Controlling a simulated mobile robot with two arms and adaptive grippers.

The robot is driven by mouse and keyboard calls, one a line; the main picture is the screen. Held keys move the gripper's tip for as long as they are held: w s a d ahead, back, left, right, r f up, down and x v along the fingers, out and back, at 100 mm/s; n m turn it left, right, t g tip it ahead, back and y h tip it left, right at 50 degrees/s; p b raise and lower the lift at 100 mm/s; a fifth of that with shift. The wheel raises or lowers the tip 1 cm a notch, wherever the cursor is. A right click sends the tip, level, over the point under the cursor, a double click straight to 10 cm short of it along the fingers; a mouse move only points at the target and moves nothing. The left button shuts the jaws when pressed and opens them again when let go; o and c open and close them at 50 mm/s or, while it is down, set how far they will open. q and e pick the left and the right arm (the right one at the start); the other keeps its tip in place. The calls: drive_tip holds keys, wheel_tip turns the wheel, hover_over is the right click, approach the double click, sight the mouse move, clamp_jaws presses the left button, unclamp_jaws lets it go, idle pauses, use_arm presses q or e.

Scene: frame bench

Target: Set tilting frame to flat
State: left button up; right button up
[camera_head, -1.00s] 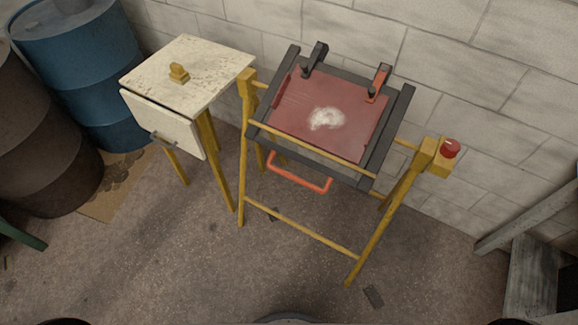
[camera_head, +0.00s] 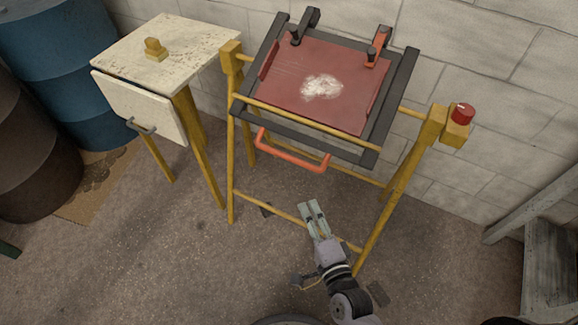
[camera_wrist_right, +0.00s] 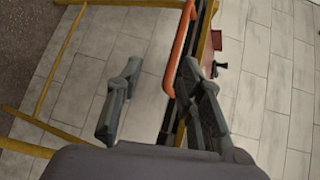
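The tilting frame is a red panel (camera_head: 345,98) with a pale worn patch, held between dark rails on a yellow stand (camera_head: 232,165). It looks sloped, with its near edge lower; the exact angle is hard to tell. An orange handle (camera_head: 292,152) hangs along the near edge and also shows in the right wrist view (camera_wrist_right: 178,52). A red knob (camera_head: 463,113) tops the stand's right post. My right gripper (camera_head: 312,206) is below and in front of the handle, not touching it. Its fingers are apart and empty in the wrist view (camera_wrist_right: 158,85). My left gripper is out of view.
A worn white side table (camera_head: 190,40) with a hinged or drawer-like front stands left of the frame. Blue (camera_head: 60,60) and brown barrels (camera_head: 30,150) stand further left. A block wall (camera_head: 480,60) is close behind. A grey wooden structure (camera_head: 550,260) is at right.

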sight(289, 156)
drive_tip(key=shift+m+t, duration=0.4)
drive_tip(key=shift+m, duration=0.2)
drive_tip(key=x, duration=0.6)
drive_tip(key=r+x, duration=0.1)
drive_tip(key=x, duration=0.4)
drive_tip(key=r+x, duration=0.1)
drive_tip(key=x, duration=0.5)
drive_tip(key=shift+w+r, duration=0.15)
drive_tip(key=shift+w, duration=0.3)
drive_tip(key=shift+c, duration=0.6)
clamp_jaws()
